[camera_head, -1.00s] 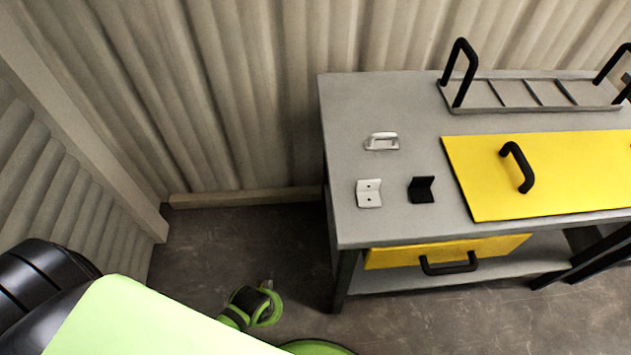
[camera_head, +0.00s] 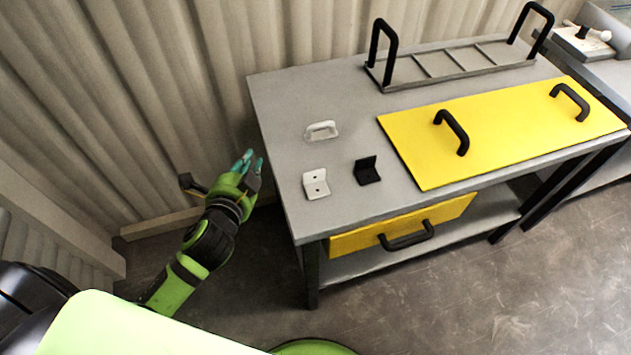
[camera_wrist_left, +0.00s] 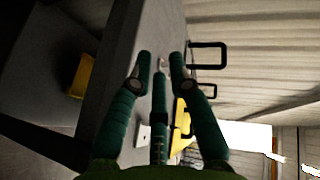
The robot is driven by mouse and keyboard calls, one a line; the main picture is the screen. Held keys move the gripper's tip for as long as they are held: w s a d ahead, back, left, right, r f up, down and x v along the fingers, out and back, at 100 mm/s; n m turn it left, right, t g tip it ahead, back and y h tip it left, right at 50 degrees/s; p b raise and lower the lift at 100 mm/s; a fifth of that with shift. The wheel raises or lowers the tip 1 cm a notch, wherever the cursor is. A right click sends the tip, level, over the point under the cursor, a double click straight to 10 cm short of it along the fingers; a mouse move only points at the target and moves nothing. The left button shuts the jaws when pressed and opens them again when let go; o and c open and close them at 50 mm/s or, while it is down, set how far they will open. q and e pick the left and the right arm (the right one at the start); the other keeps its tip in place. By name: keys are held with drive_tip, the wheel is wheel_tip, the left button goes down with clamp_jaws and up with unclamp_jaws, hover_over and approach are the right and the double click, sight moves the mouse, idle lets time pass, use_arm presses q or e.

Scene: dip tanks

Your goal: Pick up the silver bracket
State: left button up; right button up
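The silver bracket (camera_head: 316,184) is a small pale L-shaped piece with two holes, near the left end of the grey table. A black bracket (camera_head: 367,171) of similar shape lies to its right. A pale silver handle (camera_head: 322,131) lies behind it. My left gripper (camera_head: 250,163) is beside the table's left edge, apart from the bracket and left of it. Its teal fingers are spread and empty; they also show in the left wrist view (camera_wrist_left: 161,64). A pale piece there, partly behind the fingers, is too small to identify surely. My right gripper is not in view.
The grey table (camera_head: 275,105) carries a yellow panel (camera_head: 500,130) with black handles and a grey rack (camera_head: 450,63) with tall black handles. A yellow drawer (camera_head: 360,239) is under the front edge. A corrugated wall (camera_head: 150,90) stands close behind my left arm.

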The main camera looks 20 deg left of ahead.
use_arm(q)
drive_tip(key=w+d+r+m+t+h, duration=0.35)
drive_tip(key=r+m+h, duration=0.2)
drive_tip(key=m, duration=0.45)
drive_tip(key=m+g+h, duration=0.8)
drive_tip(key=m+g, duration=0.2)
drive_tip(key=m, duration=1.3)
approach(313, 173)
drive_tip(key=w+d+f, duration=0.2)
drive_tip(key=shift+w, duration=0.4)
drive_tip(key=shift+d+f+m+g, duration=0.1)
drive_tip(key=shift+f+m+g, duration=0.2)
drive_tip(key=shift+m, duration=0.1)
drive_tip(key=shift+w+d+f+p, duration=0.1)
drive_tip(key=shift+w+d+p, duration=0.05)
drive_tip(key=shift+d+p, duration=0.2)
drive_tip(key=x, duration=0.1)
drive_tip(key=p+x, duration=0.1)
drive_tip(key=x, duration=0.1)
drive_tip(key=p+x, duration=0.1)
drive_tip(key=x, duration=0.1)
drive_tip(key=shift+w+d+r, duration=0.15)
drive_tip(key=shift+d+r, duration=0.1)
drive_tip(key=shift+d, duration=0.05)
drive_tip(key=shift+w+d+f, duration=0.15)
drive_tip(key=shift+f, duration=0.05)
clamp_jaws()
